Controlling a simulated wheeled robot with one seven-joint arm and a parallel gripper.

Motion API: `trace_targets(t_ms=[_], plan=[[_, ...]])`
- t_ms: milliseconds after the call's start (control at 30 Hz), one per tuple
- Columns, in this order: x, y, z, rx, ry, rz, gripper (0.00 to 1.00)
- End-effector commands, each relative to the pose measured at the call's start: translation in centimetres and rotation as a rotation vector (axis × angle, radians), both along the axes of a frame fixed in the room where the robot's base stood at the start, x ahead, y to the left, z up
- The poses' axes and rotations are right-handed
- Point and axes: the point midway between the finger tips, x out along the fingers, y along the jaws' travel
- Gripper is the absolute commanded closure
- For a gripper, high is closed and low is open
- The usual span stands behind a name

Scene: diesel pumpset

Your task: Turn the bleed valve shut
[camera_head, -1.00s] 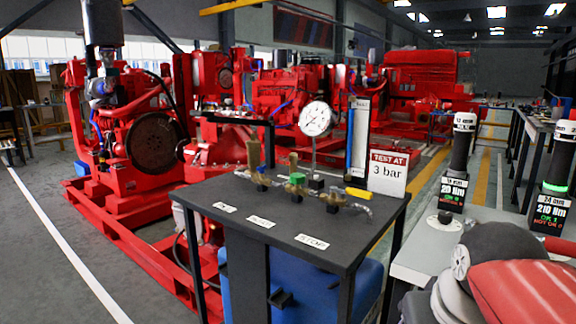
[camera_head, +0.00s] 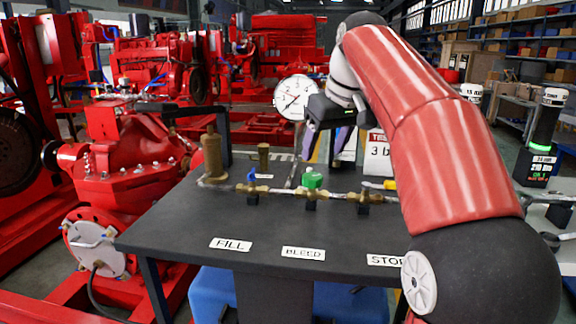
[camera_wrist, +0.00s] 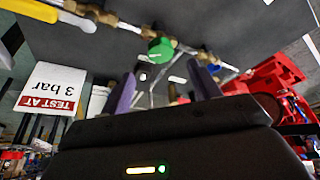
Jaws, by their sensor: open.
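The bleed valve is the middle one on the brass pipe line, with a green handle (camera_head: 313,180), behind the BLEED label (camera_head: 303,253). The green handle also shows in the wrist view (camera_wrist: 160,50), beyond and between the fingers. My gripper (camera_head: 324,146) is above and behind the pipe line in the head view, its purple fingers pointing down. The fingers are apart and empty in the wrist view (camera_wrist: 163,90). They do not appear to touch the handle. The valve body under the handle is partly hidden.
Along the same pipe are a blue-handled valve (camera_head: 252,176) on the left and a yellow-handled one (camera_head: 388,185) on the right, partly behind my arm. A pressure gauge (camera_head: 294,97) and a "3 bar" sign (camera_head: 378,160) stand behind.

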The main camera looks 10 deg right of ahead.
Motion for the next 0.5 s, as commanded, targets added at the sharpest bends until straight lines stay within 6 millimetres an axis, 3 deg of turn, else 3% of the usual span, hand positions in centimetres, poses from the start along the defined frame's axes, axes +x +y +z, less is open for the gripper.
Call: trace_targets(t_ms=[167,500], plan=[[0.6,0.0,-0.9,0.001,0.002,0.006,0.38],[2.4,0.8,-5.8,0.001,0.0,0.005,0.38]])
